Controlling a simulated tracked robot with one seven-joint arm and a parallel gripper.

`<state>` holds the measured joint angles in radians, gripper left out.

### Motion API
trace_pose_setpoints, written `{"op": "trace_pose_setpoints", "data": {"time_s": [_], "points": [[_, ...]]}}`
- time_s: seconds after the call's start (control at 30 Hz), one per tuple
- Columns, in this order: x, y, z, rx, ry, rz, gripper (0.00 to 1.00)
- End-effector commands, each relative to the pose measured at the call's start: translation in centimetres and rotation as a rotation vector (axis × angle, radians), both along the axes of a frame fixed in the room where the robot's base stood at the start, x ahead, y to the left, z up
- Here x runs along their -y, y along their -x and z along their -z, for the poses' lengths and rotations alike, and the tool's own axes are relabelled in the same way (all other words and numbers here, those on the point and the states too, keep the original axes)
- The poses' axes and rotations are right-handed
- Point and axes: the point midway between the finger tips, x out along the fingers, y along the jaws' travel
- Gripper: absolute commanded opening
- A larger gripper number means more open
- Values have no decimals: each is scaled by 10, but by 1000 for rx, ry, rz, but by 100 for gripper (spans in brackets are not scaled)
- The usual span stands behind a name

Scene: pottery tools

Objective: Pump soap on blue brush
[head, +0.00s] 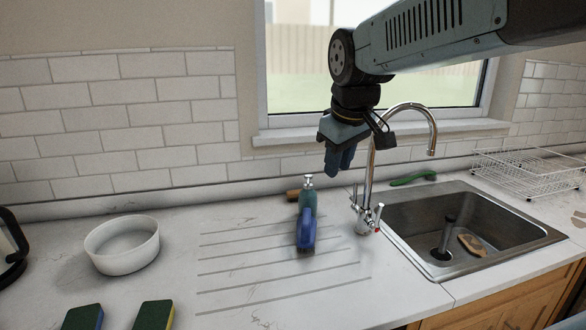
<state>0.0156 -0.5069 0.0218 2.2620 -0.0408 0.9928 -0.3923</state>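The blue brush (306,232) is on the ridged drainboard left of the sink, its dark bristle end low against the counter. Directly behind it stands a teal soap bottle (308,200) with a silver pump head (308,180); the brush hides its lower part. I cannot tell whether brush and bottle touch. My gripper (341,170) hangs in the air in front of the window wall, pointing down, above and to the right of the bottle. It holds nothing that I can see. Its fingers overlap from this angle, so their opening is unclear.
The chrome tap (370,165) rises close right of the bottle. The sink (398,222) holds a dark-handled tool and a brown brush (471,244). A green brush (413,178) lies behind it. A white bowl (122,248) and two sponges (154,315) are left. A wire rack (530,175) stands right.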

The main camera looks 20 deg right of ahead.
Motion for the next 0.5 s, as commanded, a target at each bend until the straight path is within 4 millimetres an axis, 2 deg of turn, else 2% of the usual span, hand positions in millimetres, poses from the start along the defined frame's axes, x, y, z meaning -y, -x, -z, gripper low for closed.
{"op": "trace_pose_setpoints", "data": {"time_s": [0.03, 0.23, 0.5], "points": [[0, -12, -4, -14, 20, -37, 20], [3, -56, -18, -67, 103, -206, 1], [6, -116, -28, -142, 199, -439, 0]]}}
